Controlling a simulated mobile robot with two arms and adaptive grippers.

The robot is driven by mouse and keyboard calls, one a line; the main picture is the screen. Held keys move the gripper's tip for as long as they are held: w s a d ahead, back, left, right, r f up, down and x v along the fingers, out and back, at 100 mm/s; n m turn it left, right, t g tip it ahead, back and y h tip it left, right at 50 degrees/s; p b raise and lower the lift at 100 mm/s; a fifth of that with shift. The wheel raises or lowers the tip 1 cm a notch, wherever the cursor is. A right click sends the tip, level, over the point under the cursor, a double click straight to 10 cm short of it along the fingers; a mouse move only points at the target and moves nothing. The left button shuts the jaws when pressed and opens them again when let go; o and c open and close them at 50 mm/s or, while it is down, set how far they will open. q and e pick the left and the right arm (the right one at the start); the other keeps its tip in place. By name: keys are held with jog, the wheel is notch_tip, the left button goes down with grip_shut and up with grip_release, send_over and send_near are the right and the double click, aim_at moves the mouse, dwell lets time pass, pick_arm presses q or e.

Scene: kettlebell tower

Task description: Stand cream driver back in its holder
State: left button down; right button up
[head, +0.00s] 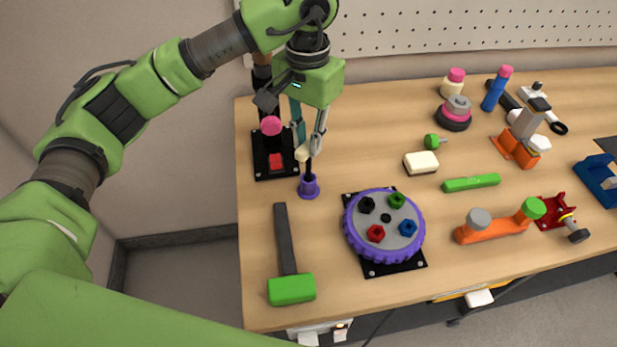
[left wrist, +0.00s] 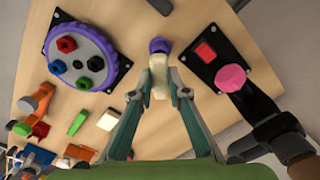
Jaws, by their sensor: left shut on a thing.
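The cream driver (head: 301,154) has a cream handle and a dark shaft. My left gripper (head: 308,150) is shut on its handle and holds it roughly upright, shaft down. The purple holder (head: 309,186) stands on the table just below, and the shaft's lower end meets the holder's top or sits inside it; I cannot tell how deep. In the left wrist view the cream driver (left wrist: 158,78) is between the fingertips of my left gripper (left wrist: 158,95), with the purple holder (left wrist: 160,46) right beyond it. My right gripper is not in view.
A black plate with a red button and pink-topped post (head: 271,127) stands close left of the holder. A purple wheel (head: 384,225) sits to the right, and a green-headed hammer (head: 290,288) lies in front. Other tools and parts fill the table's right side. Bare wood lies behind the wheel.

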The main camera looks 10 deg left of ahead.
pick_arm(q)
jog(key=shift+f+b, duration=1.8)
jog(key=shift+f, duration=0.15)
jog(key=c, duration=1.7)
grip_release()
jog(key=shift+r, duration=0.1)
jog(key=c, duration=0.3)
jog(key=shift+r+p, duration=1.8)
jog(key=shift+r, duration=1.75)
jog(key=shift+f, duration=0.1)
